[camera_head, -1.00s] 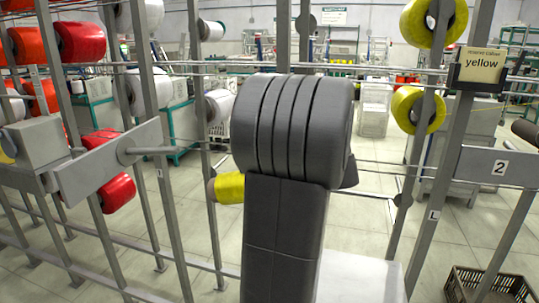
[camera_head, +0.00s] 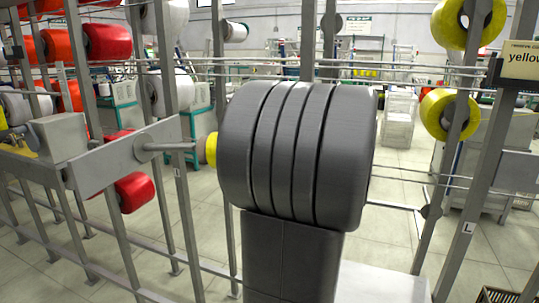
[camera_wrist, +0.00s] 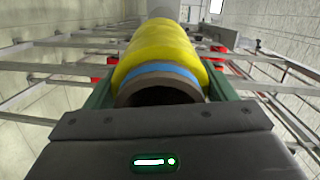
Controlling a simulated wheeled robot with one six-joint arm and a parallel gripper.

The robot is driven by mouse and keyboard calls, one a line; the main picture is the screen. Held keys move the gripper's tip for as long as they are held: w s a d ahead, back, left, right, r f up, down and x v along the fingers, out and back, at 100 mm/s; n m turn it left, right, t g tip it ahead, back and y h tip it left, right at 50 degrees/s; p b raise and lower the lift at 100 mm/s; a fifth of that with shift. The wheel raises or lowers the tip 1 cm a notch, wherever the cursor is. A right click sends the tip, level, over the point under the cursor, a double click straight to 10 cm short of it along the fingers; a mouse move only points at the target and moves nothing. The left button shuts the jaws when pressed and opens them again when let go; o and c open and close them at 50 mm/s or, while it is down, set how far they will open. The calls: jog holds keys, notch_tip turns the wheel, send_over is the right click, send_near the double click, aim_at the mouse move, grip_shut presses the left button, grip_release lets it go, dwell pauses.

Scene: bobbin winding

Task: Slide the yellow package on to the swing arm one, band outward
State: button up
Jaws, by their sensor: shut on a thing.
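The yellow package (camera_head: 211,150) shows only as a small end in the head view, left of my dark arm, which hides the rest. In the wrist view the yellow package (camera_wrist: 160,45) lies between the green fingers of my gripper (camera_wrist: 160,85), with its blue band and brown hollow tube end toward the camera. My gripper is shut on it. A grey swing arm (camera_head: 125,157) stands at left; its peg (camera_head: 172,147) points right at the package, at about the same height. Whether the peg tip is inside or just short of the package cannot be told. No number shows on it.
Uprights and rails of the creel (camera_head: 180,200) surround the arm. A crate (camera_head: 492,296) stands on the floor at lower right.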

send_near(190, 150)
jog(key=shift+w+d+f, duration=0.2)
jog(key=shift+w, duration=0.3)
dwell(0.5)
jog(key=shift+a, duration=0.1)
jog(key=shift+x, duration=2.95)
jog(key=shift+x, duration=2.3)
jog(key=shift+f+b, duration=0.55)
jog(key=shift+b, duration=0.1)
jog(key=o, duration=1.1)
